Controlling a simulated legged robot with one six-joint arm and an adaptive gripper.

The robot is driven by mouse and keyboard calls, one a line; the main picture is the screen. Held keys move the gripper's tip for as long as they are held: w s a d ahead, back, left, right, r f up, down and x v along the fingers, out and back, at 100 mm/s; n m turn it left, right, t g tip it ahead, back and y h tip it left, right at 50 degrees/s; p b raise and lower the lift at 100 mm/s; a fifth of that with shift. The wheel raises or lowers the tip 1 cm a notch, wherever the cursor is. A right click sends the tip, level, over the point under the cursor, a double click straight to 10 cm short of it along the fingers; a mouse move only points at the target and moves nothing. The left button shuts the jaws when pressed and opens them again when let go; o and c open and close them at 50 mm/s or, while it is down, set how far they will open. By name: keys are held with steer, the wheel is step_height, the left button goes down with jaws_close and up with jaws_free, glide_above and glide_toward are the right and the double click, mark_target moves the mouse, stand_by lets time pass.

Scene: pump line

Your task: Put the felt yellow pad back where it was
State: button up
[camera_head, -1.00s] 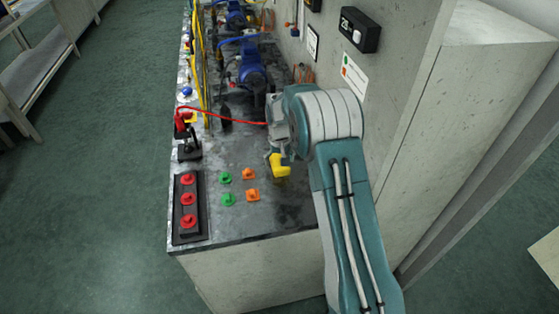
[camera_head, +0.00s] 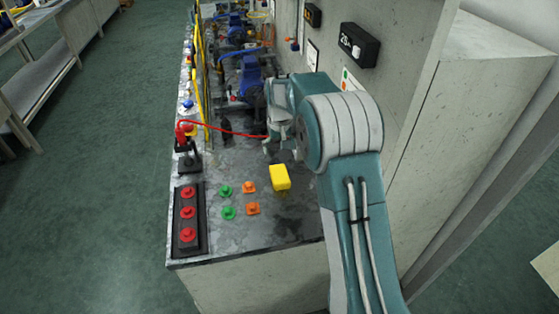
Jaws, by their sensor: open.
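The felt yellow pad (camera_head: 280,177) lies on the grey bench top, to the right of the green and orange pieces. A dark, wet-looking patch (camera_head: 290,215) shows on the bench just in front of it. My gripper (camera_head: 270,150) is behind the pad, above the bench and apart from it. It is open and holds nothing that I can see. Its fingertips are small and partly hard to make out against the bench.
Two green (camera_head: 227,200) and two orange pieces (camera_head: 251,199) stand left of the pad. A black strip with red buttons (camera_head: 187,213) lies along the left edge. A red cable (camera_head: 225,131) runs behind. Blue pumps (camera_head: 249,76) stand farther back. A wall (camera_head: 410,110) bounds the right.

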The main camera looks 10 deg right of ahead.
steer(key=s+r+t, duration=0.3)
steer(key=s+r, duration=1.2)
steer(key=r, duration=0.1)
steer(key=s+t, duration=0.2)
steer(key=s, duration=1.9)
steer(key=shift+s+t, duration=0.25)
steer(key=shift+t, duration=0.05)
steer(key=shift+r, duration=0.1)
steer(key=shift+c, duration=0.3)
